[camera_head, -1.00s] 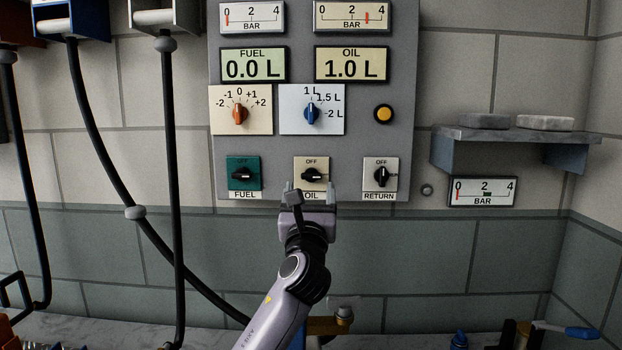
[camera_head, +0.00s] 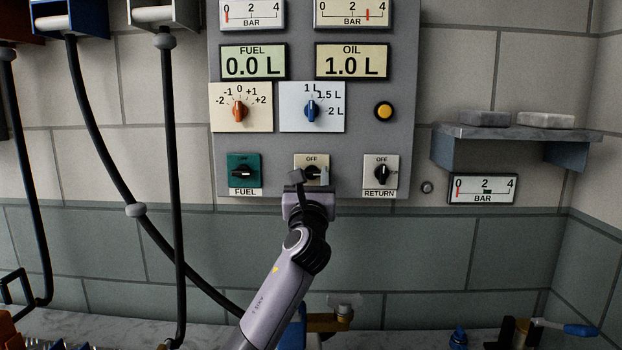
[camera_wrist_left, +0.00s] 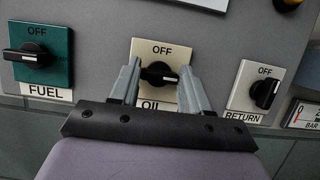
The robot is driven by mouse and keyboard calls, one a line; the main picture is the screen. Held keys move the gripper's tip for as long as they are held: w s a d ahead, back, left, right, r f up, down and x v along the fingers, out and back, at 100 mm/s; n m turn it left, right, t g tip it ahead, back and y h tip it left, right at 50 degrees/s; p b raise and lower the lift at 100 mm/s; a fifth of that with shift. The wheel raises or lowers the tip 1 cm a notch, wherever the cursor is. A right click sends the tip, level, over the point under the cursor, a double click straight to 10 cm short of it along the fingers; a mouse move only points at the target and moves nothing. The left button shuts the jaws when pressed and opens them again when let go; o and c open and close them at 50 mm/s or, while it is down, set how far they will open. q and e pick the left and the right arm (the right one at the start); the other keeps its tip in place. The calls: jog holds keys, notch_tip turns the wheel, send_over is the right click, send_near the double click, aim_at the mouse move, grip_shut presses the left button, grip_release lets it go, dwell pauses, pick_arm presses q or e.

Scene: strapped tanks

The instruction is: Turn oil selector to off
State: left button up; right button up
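The oil selector is a black knob (camera_wrist_left: 158,74) on a cream plate (camera_head: 311,160) marked OFF at the top and OIL below, on the grey panel. In the left wrist view its handle lies roughly sideways, not pointing up at OFF. My left gripper (camera_wrist_left: 160,84) is open, with one finger on each side of the knob; I cannot tell whether either finger touches it. In the head view the left gripper (camera_head: 312,178) covers the lower part of the plate and the OIL label. My right gripper is not in view.
The green FUEL selector (camera_head: 243,172) is to the left and the RETURN selector (camera_head: 381,173) to the right, both close by. Above are a blue knob (camera_head: 311,111), an orange knob (camera_head: 239,111) and the OIL display (camera_head: 351,62) reading 1.0 L. Black hoses (camera_head: 176,200) hang at left.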

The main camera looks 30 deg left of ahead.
pick_arm(q)
jog(key=shift+f+n+g+y, duration=0.1)
jog(key=shift+n+g+y, duration=0.2)
jog(key=shift+n, duration=0.2)
jog(key=n+g+y+b, duration=0.1)
jog(key=n+b, duration=0.1)
jog(key=n, duration=0.2)
jog(key=shift+d, duration=0.1)
jog(key=n+g+y, duration=0.1)
jog(key=n, duration=0.1)
jog(key=shift+w+n+y+b, duration=0.1)
jog(key=shift+n+y+b, duration=0.2)
jog(key=shift+b, duration=0.05)
jog(key=n+g, duration=0.2)
jog(key=n, duration=0.1)
jog(key=shift+n+y, duration=0.3)
jog(key=shift+n, duration=0.1)
jog(key=n+g, duration=0.2)
jog(key=n, duration=0.3)
jog(key=shift+d+n, duration=0.1)
jog(key=shift+n, duration=0.2)
jog(key=n+g+p, duration=0.1)
jog(key=n, duration=0.1)
jog(key=n+g, duration=0.1)
jog(key=n, duration=0.2)
jog(key=shift+r+h+p, duration=0.2)
jog(key=shift+h+p, duration=0.15)
jog(key=shift+h, duration=0.05)
jog(key=shift+n, duration=0.4)
